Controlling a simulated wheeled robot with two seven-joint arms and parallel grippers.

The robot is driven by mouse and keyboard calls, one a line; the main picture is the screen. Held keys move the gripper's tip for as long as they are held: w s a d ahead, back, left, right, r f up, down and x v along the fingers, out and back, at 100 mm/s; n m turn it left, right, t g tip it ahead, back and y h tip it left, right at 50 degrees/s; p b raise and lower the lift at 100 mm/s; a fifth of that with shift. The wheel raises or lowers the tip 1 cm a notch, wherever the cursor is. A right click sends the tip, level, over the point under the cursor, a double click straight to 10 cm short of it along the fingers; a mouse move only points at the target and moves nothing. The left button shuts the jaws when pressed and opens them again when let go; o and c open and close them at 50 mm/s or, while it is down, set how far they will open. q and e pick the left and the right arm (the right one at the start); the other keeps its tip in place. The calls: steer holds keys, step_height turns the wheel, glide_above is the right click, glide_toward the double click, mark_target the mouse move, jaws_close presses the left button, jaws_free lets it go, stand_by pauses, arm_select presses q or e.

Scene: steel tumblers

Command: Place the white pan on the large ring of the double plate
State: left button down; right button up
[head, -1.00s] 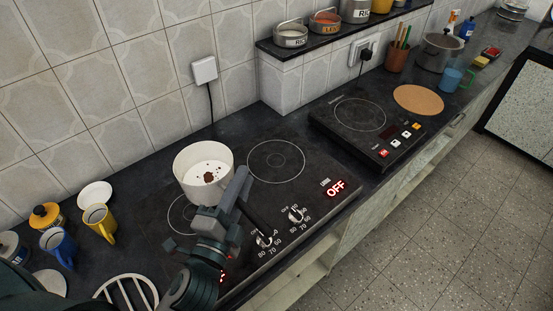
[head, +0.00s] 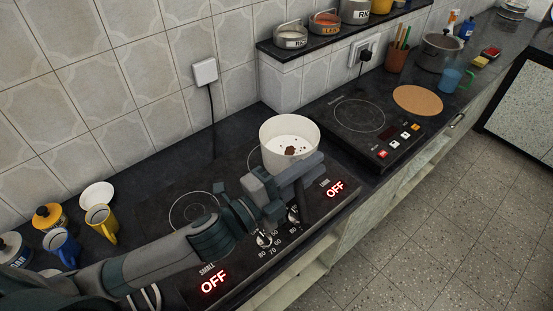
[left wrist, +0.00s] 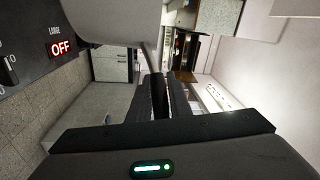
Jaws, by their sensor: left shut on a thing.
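The white pan (head: 290,145), with dark bits inside, is upright over the right part of the double plate (head: 222,238). It also shows at the top of the left wrist view (left wrist: 112,22). My left gripper (head: 298,178) is shut on the pan's handle (left wrist: 161,48), on the near side of the pan. The large ring (head: 251,157) is mostly hidden by the pan and gripper; only its left edge shows. I cannot tell whether the pan touches the plate. The small ring (head: 193,210) is bare. My right gripper is not in view.
A separate single hotplate (head: 361,120) is just right of the pan. A wall ledge (head: 285,52) with tins rises behind. Yellow (head: 101,222) and blue (head: 61,246) mugs stand at the left. A cork mat (head: 418,99) lies farther right.

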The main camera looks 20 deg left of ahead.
mark_target(285, 157)
arm_select(q)
steer(key=shift+w+d+m+g+h, duration=0.3)
steer(key=shift+d+m+g+h, duration=0.45)
steer(key=shift+m+g+h, duration=0.3)
steer(key=w+a+f+p, duration=0.1)
steer(key=w+a+f, duration=0.1)
steer(key=a, duration=0.1)
steer(key=w+a+f, duration=0.2)
steer(key=w+a, duration=0.1)
steer(key=w+a+f+p, duration=0.1)
steer(key=w+a+f, duration=0.1)
steer(key=a+f, duration=0.1)
steer(key=shift+w+p, duration=0.2)
steer(key=shift+p, duration=0.1)
steer(key=shift+f, duration=0.15)
